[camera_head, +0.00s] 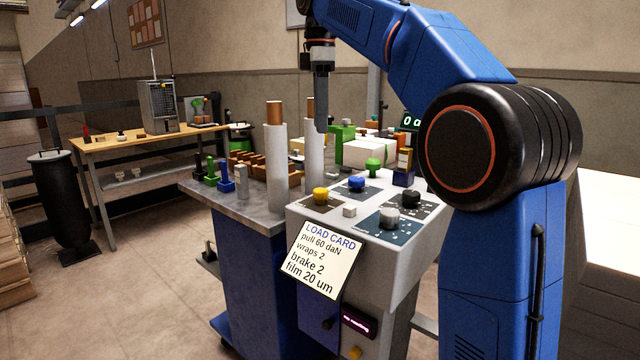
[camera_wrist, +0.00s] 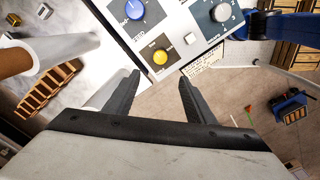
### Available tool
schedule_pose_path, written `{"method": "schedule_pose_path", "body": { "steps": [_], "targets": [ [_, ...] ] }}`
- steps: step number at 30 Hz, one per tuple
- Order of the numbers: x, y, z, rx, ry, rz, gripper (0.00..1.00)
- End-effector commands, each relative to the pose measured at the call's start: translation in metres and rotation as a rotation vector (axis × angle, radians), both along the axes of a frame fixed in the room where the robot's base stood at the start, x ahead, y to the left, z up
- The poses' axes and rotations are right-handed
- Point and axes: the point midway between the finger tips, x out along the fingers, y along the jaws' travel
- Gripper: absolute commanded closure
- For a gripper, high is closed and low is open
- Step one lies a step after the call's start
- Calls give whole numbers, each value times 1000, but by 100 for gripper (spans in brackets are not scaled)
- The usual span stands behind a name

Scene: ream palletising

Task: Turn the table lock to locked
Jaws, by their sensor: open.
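The control panel (camera_head: 340,228) carries several knobs, and no label naming a table lock is readable. A yellow knob (camera_head: 320,195) is at its left corner, with a blue knob (camera_head: 356,183), a green knob (camera_head: 374,164), a black knob (camera_head: 411,198) and a pale grey knob (camera_head: 390,218) around it. My gripper (camera_head: 322,131) points down above the panel's back left area, apart from the knobs. In the wrist view my open, empty gripper (camera_wrist: 158,78) has the yellow knob (camera_wrist: 160,57) just beyond its fingertips. Which control is the lock, and its setting, I cannot tell.
A load card (camera_head: 324,260) hangs on the panel's front. Below are a small lit display (camera_head: 359,323) and a yellow part (camera_head: 355,353). A grey table (camera_head: 230,196) holds small coloured fixtures.

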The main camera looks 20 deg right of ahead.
Motion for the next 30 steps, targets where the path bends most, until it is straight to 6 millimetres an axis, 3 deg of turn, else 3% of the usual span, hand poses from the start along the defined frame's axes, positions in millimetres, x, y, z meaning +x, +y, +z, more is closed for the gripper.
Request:
{"method": "schedule_pose_path", "body": {
  "steps": [21,30],
  "targets": [
    [-1,0,-121,-1,1,-3,50],
    [-1,0,-157,0,1,-3,50]
  ]
}}
